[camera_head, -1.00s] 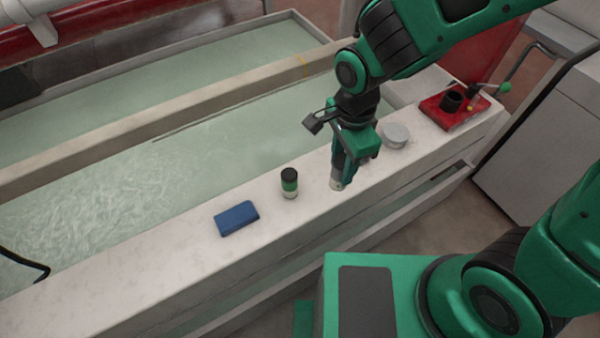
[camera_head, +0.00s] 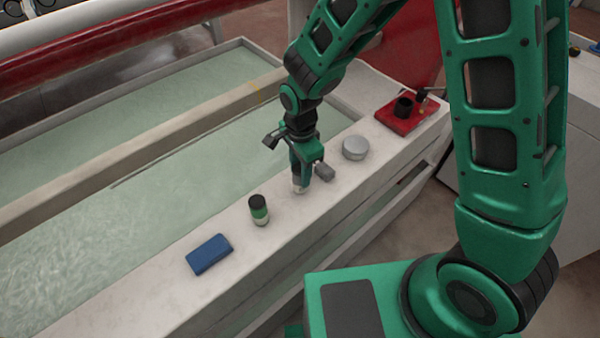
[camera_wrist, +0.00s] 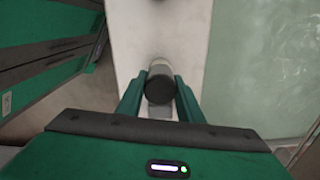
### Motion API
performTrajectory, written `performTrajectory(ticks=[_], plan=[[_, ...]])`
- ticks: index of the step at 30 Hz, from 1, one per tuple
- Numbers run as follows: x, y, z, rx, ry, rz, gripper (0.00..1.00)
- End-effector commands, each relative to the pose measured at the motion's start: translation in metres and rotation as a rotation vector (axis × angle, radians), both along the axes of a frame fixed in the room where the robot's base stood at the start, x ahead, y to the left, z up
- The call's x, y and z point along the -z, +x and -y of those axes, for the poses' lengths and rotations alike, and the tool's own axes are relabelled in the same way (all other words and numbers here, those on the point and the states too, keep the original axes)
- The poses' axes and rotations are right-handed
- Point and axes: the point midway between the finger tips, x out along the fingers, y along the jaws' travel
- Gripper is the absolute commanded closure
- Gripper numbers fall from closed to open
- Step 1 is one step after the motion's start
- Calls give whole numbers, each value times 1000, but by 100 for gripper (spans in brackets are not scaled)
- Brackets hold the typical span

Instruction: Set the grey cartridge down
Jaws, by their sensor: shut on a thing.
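My gripper (camera_head: 299,172) points down over the pale ledge, shut on the grey cartridge. The cartridge's light lower end (camera_head: 298,187) shows below the fingers in the head view, at or just above the ledge; I cannot tell whether it touches. In the wrist view the cartridge (camera_wrist: 159,88) is between the two fingertips (camera_wrist: 160,98), its dark round end facing the camera and a paler rim beyond. The fingers hide much of its side. A small grey piece (camera_head: 325,172) shows right beside the gripper; I cannot tell what it is.
On the ledge (camera_head: 170,300) stand a black-capped green and white bottle (camera_head: 259,211), a blue block (camera_head: 209,254), a round grey tin (camera_head: 355,148) and a red tray (camera_head: 400,122) with a black cup. A water trough (camera_head: 150,210) borders the ledge. Bare ledge lies around the gripper.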

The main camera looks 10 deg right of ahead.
Motion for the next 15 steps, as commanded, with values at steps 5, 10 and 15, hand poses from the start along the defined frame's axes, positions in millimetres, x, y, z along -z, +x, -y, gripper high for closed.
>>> performTrajectory(ticks=[5, 10, 15], plan=[[14, 0, 0, 1, 0, -1, 88], [13, 0, 0, 1, 0, 0, 88], [15, 0, 0, 1, 0, 0, 57]])
